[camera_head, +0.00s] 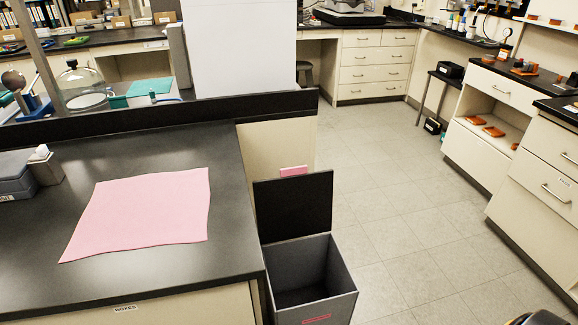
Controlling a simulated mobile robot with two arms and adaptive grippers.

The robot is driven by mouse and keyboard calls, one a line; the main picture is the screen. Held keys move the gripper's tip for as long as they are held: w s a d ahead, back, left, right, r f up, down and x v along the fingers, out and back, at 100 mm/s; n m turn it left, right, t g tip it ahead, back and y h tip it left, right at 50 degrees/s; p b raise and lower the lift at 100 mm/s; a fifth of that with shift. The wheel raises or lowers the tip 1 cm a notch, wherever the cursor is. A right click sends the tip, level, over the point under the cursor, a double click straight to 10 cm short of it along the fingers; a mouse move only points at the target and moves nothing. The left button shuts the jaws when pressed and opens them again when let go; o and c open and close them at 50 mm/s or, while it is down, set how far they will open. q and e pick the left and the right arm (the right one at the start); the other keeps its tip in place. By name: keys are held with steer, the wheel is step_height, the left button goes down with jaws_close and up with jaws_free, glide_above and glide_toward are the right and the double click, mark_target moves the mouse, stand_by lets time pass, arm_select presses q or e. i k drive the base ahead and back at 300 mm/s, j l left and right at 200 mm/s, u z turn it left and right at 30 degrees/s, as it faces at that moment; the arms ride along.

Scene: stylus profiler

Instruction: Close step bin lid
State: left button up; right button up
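The grey step bin (343,291) stands on the floor against the end of the black-topped bench. Its dark lid (293,208) is open and stands upright at the back of the bin. The inside of the bin looks dark and empty. A small red label is on the bin's front. The bin's lower part and any pedal are cut off by the bottom edge. Neither of my grippers can be made out in this view. Only a dark rounded shape shows at the bottom right corner, and I cannot tell what it is.
A pink mat (145,215) lies on the near bench top (230,245), left of the bin. A small pink item (293,171) shows behind the lid. The tiled floor (400,220) right of the bin is clear. Drawer cabinets (540,190) line the right side.

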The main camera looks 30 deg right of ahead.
mark_target(297, 204)
steer(key=l+u, duration=0.1)
steer(key=l, duration=0.35)
steer(key=k+l, duration=0.15)
steer(key=l, duration=0.25)
steer(key=k+l+u, duration=0.15)
steer(key=l, duration=0.7)
steer(key=k+l+u, duration=0.15)
steer(key=l, duration=0.3)
steer(key=k+l, duration=0.15)
steer(key=l, duration=0.25)
steer(key=u, duration=0.05)
